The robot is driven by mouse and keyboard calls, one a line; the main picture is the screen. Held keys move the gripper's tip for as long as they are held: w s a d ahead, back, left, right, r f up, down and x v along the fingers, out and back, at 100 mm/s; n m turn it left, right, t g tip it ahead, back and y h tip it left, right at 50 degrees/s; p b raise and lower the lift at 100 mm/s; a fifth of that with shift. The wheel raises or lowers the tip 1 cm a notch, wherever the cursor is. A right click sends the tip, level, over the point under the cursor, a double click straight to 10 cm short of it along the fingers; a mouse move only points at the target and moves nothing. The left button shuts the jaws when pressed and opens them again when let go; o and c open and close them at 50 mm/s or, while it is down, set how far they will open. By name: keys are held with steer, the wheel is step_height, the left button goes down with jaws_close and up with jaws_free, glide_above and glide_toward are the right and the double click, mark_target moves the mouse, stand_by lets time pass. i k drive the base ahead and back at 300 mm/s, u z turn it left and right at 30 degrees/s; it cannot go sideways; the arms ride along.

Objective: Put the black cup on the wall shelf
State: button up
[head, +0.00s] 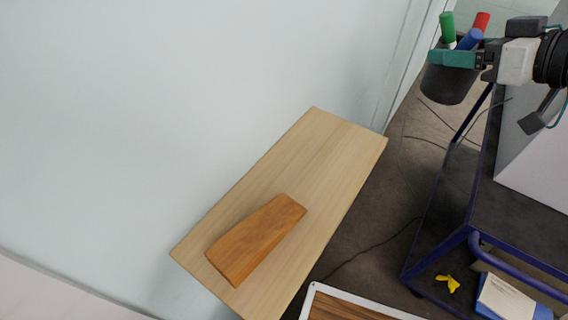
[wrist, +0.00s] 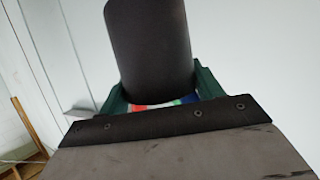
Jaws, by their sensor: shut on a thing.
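The black cup (head: 449,84) is at the upper right of the head view, with green, blue and red markers standing in it. My gripper (head: 453,60) is shut on the cup near its rim and holds it up in the air. In the wrist view the cup (wrist: 152,50) sits between the green fingers of my gripper (wrist: 155,90), and bits of the markers show below it. The wall shelf (head: 330,150) is a light wooden board against the pale wall, to the left of and below the cup in the head view, apart from it.
A brown wooden block (head: 255,240) lies on the near left part of the shelf; its far right part is bare. A dark cart with blue rails (head: 440,240) stands at the right, with a yellow item (head: 448,283) and books (head: 510,300) low down. A white-edged board (head: 345,305) shows at the bottom.

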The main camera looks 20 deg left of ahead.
mark_target(323, 162)
steer(key=k, duration=0.95)
steer(key=u, duration=0.2)
